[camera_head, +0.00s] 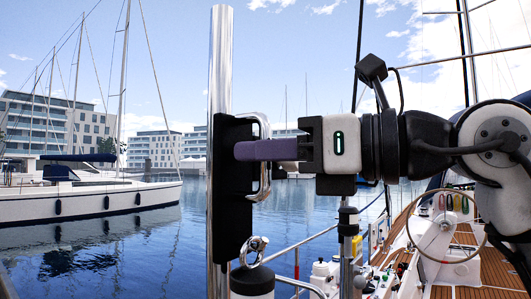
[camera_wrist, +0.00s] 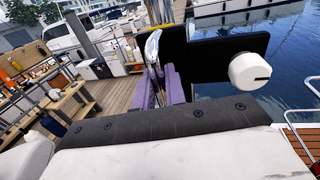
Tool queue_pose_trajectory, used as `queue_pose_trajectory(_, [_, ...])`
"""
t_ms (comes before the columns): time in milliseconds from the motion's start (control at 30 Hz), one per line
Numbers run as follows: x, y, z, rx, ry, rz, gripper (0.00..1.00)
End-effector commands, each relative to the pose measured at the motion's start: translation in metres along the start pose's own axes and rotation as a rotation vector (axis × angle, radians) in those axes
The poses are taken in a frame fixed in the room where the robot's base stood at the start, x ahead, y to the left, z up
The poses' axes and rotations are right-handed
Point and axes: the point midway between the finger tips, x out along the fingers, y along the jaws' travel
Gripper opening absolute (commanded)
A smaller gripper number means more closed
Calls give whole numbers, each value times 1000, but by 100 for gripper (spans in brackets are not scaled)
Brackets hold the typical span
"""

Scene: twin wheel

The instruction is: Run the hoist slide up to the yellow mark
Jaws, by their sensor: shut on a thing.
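The hoist slide is a black block (camera_head: 233,185) on an upright chrome pole (camera_head: 220,60) in the head view. A bright metal handle (camera_head: 264,190) stands on its right side. My gripper (camera_head: 245,150) reaches in level from the right, its purple fingers at the upper part of the handle and shut on it. In the wrist view the purple fingers (camera_wrist: 168,88) close around the shiny handle (camera_wrist: 152,47), beside the black slide (camera_wrist: 215,52). The head view shows no clear yellow mark on the pole. A small yellow patch (camera_wrist: 163,28) shows behind the handle in the wrist view.
A metal shackle (camera_head: 253,250) on a dark, white-banded cylinder (camera_head: 252,283) stands just below the slide. A white knob (camera_wrist: 250,70) sticks out by the slide. A boat deck with a steering wheel (camera_head: 445,225) lies right. The pole above the slide looks clear.

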Motion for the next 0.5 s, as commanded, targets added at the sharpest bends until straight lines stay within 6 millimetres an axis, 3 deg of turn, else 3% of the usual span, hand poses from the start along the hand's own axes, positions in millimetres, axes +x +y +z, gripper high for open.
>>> queue_pose_trajectory(167, [-2,-2,7,-1,-20,-5,0])
queue_pose_trajectory(200, [-3,-2,8,-1,-21,-5,15])
queue_pose_trajectory(300, [-2,-2,7,0,-18,-4,28])
queue_pose_trajectory(500, [-2,-1,5,-1,-14,-3,30])
